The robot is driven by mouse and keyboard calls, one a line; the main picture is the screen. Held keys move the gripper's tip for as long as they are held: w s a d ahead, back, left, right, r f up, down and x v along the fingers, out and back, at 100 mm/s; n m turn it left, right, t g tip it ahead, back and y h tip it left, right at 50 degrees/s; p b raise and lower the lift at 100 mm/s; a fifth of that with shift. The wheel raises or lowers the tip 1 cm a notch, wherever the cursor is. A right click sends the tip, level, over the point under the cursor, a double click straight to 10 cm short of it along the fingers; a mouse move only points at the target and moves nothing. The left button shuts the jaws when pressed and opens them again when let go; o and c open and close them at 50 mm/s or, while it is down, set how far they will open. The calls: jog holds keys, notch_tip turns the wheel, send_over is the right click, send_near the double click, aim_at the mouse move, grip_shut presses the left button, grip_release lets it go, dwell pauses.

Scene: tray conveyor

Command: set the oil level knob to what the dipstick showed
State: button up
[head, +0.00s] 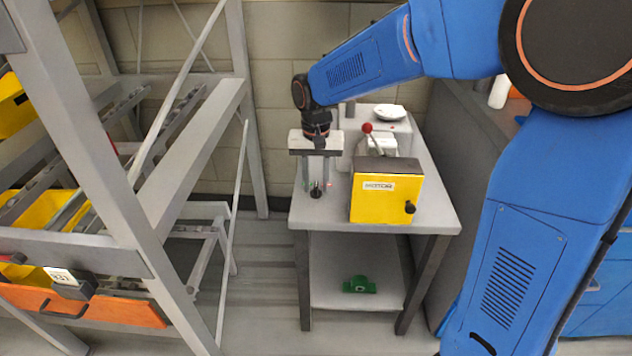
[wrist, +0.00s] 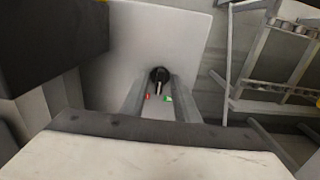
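The black oil level knob (head: 316,191) stands on the grey table top at its left front. In the wrist view the knob (wrist: 159,74) has a pale pointer line toward the picture's bottom, with a red mark (wrist: 148,97) and a green mark (wrist: 168,99) near it. My gripper (head: 316,182) points down over the knob, its two fingers apart and nothing held. In the wrist view the fingers lie either side of the knob; I cannot tell whether they touch it. I cannot make out a dipstick.
A yellow box labelled MOTOR (head: 372,205) with a black handle stands right of the knob. Behind it are a red-balled lever (head: 368,128) and a white dish (head: 389,112). A green part (head: 359,285) lies on the lower shelf. A grey rack (head: 190,150) stands left.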

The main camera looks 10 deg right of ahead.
grip_shut()
jog(key=shift+n, duration=0.3)
jog(key=n, duration=0.4)
jog(key=shift+n, duration=2.2)
grip_release()
